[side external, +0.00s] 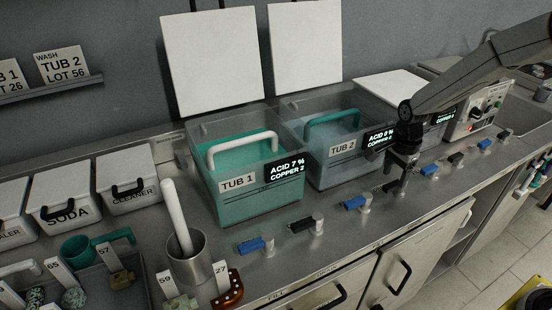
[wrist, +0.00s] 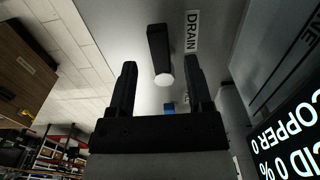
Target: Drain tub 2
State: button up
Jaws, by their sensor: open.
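Tub 2 (side external: 322,172) is a clear tub with pale bluish contents, and a teal handle shows inside it. Its lid (side external: 305,45) stands upright behind it. Below its front right is a black valve handle (side external: 391,186), mostly under my gripper (side external: 402,172). In the wrist view a black handle (wrist: 157,45) with a pale round knob lies beside a DRAIN label (wrist: 192,32). My gripper (wrist: 160,64) is open, its fingers on either side of the handle's line. Nothing is between the jaws; contact cannot be told. A display (wrist: 290,140) reads copper 0, acid 0 %.
Tub 1 (side external: 231,205), with green liquid, stands left of tub 2. Blue and black valve handles line the counter front, including a blue one (side external: 354,203) left of my gripper. A metal cup (side external: 190,262) with a white rod stands at the front left.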

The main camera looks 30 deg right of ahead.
aim_at(395, 186)
jog(key=shift+f, duration=1.35)
grip_shut()
